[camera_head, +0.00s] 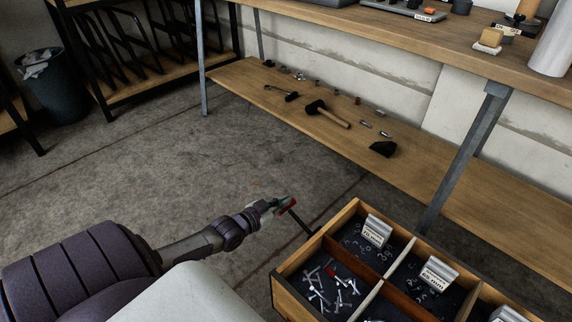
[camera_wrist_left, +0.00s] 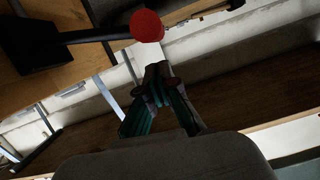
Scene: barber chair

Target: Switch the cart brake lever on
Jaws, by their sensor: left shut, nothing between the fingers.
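The brake lever (camera_head: 300,222) is a thin dark rod with a red end, sticking out from the left corner of the wooden cart (camera_head: 287,264). Its red end (camera_head: 288,205) lies right at my left gripper (camera_head: 275,207) in the head view. In the left wrist view the red end (camera_wrist_left: 147,25) looks like a round knob on a black rod (camera_wrist_left: 95,36). It appears just above the closed fingertips of my left gripper (camera_wrist_left: 158,75). The fingers are shut with nothing between them. I cannot tell whether they touch the knob. My right gripper is not in view.
The cart's open compartments hold screws, small metal parts and label blocks (camera_head: 376,231). A wooden workbench (camera_head: 440,40) with a lower shelf (camera_head: 330,120) of tools stands behind. A dark bin (camera_head: 52,88) is at far left. The concrete floor (camera_head: 150,150) between is clear.

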